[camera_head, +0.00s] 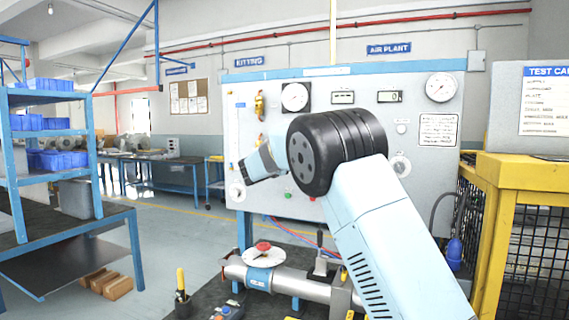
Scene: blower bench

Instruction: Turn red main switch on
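A pale panel (458,102) with gauges and displays stands behind my arm. I cannot make out a red main switch on it for sure; my arm covers much of its middle and lower part. A small green button (288,196) shows low on the panel, with a small red spot (311,198) close to its right. My gripper (243,177) points left in front of the panel's left half. Its fingertips are too small and dark to tell open from shut, and I see nothing clearly held in it.
Below the panel, a metal pipe (312,289) with a red knob on a white disc (263,256) lies on a dark bench. A yellow frame (496,230) stands close at the right. A blue rack (18,180) with bins is at the left. Open floor lies between.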

